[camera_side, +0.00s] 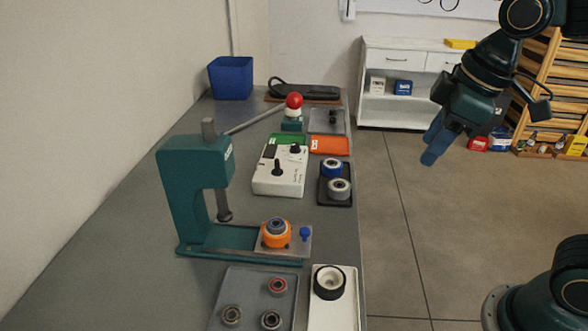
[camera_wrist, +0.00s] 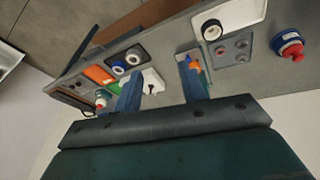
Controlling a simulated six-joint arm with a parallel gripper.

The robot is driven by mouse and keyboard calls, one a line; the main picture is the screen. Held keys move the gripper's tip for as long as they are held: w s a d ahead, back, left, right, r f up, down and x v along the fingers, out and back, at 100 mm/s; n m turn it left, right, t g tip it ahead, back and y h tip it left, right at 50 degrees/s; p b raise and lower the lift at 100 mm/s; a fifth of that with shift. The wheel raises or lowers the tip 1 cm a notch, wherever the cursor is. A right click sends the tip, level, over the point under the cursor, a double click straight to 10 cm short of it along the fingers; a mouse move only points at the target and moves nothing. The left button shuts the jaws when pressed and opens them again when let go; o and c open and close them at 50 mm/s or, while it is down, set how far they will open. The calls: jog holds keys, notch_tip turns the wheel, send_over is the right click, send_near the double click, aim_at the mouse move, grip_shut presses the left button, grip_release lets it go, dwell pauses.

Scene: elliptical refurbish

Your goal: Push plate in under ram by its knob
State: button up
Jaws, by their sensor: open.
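A grey metal plate (camera_side: 298,249) sits at the right end of the teal press base (camera_side: 232,238), to the right of the ram (camera_side: 223,206) and not under it. An orange holder (camera_side: 275,240) with a grey-blue wheel in it stands on the plate. A blue knob (camera_side: 305,234) stands upright at the plate's right side. My gripper (camera_side: 432,146) is in the air right of the bench, apart from the knob, with blue fingers open and empty. In the wrist view the open fingers (camera_wrist: 162,66) show, and the orange holder (camera_wrist: 194,64) is partly hidden near the right finger.
A white control box (camera_side: 281,170) and a dark tray of wheels (camera_side: 336,197) lie behind the plate. A grey bearing tray (camera_side: 254,296) and a white tray (camera_side: 346,310) lie in front. Space right of the bench is clear.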

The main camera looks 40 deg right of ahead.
jog(key=w+a+f+n+g, duration=0.2)
jog(key=w+a+n, duration=0.5)
jog(key=w, duration=0.2)
jog(key=n+g, duration=0.2)
jog(key=n, duration=0.3)
send_over(304, 230)
notch_tip(304, 230, down, 5)
jog(key=shift+f, duration=0.2)
jog(key=shift+d, duration=0.1)
notch_tip(304, 230, down, 14)
jog(key=shift+r, duration=0.1)
jog(key=shift+c, duration=0.4)
grip_shut()
